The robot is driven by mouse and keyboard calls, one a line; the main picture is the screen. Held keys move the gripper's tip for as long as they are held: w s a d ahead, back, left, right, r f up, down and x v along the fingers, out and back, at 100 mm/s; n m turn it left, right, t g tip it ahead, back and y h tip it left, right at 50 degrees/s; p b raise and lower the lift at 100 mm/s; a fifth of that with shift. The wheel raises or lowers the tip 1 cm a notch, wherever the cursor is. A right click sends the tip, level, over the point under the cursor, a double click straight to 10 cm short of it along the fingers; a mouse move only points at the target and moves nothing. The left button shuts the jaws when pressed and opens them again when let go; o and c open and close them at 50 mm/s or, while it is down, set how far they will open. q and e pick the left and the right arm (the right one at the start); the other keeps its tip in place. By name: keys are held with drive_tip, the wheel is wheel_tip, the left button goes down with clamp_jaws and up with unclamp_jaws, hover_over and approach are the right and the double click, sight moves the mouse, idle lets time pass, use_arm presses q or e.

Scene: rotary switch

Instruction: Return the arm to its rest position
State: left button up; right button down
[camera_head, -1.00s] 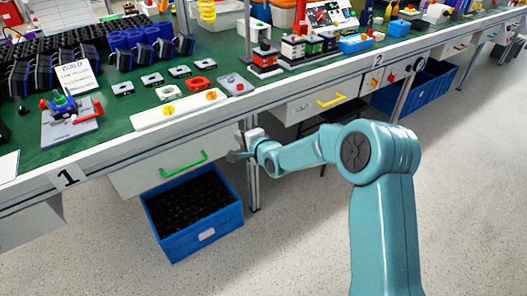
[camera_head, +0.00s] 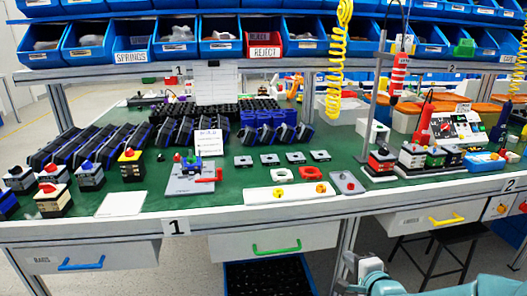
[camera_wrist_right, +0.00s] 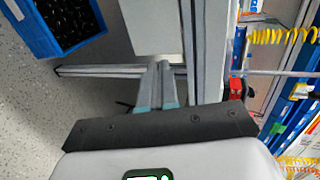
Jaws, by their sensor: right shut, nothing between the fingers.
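My right arm (camera_head: 455,287) comes in at the bottom right of the head view, in front of the bench. Its right gripper (camera_head: 341,287) is low, beside the bench leg and below the tabletop edge, partly cut off by the frame. In the wrist view the two fingers of the right gripper (camera_wrist_right: 157,68) lie together, shut and empty. They touch nothing that I can make out. My left gripper is not in view.
The green-topped bench (camera_head: 140,222) spans the view. Drawers with a green handle (camera_head: 277,249) and a yellow handle (camera_head: 446,219) hang below it. A blue crate (camera_wrist_right: 22,30) stands on the floor under the bench. A dark stool (camera_head: 440,245) stands at the right. Yellow coiled hoses hang above.

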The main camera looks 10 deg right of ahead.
drive_tip(key=s+a+f+n+g+y, duration=0.1)
drive_tip(key=s+a+f+g, duration=0.1)
drive_tip(key=s+a+f, duration=0.35)
drive_tip(key=s+a+f+n+g+y, duration=0.1)
drive_tip(key=s+a+f+g, duration=0.15)
drive_tip(key=f, duration=0.55)
drive_tip(key=s+a+f+n+g, duration=0.1)
drive_tip(key=s+a+f+g, duration=0.15)
drive_tip(key=a+f, duration=0.35)
drive_tip(key=s+a+f+n+g, duration=0.1)
drive_tip(key=s+f+n+g, duration=0.1)
drive_tip(key=s+f+n, duration=0.3)
drive_tip(key=s+a+n+g+y, duration=0.1)
drive_tip(key=s+n+g, duration=0.2)
drive_tip(key=s, duration=0.5)
drive_tip(key=s+a+f+n+g, duration=0.1)
drive_tip(key=s+f+n+g, duration=0.1)
drive_tip(key=s+f+n, duration=0.3)
wheel_tip(320, 180, up, 24)
drive_tip(key=p, duration=2.2)
drive_tip(key=shift+s+m, duration=0.3)
drive_tip(key=shift+s, duration=0.05)
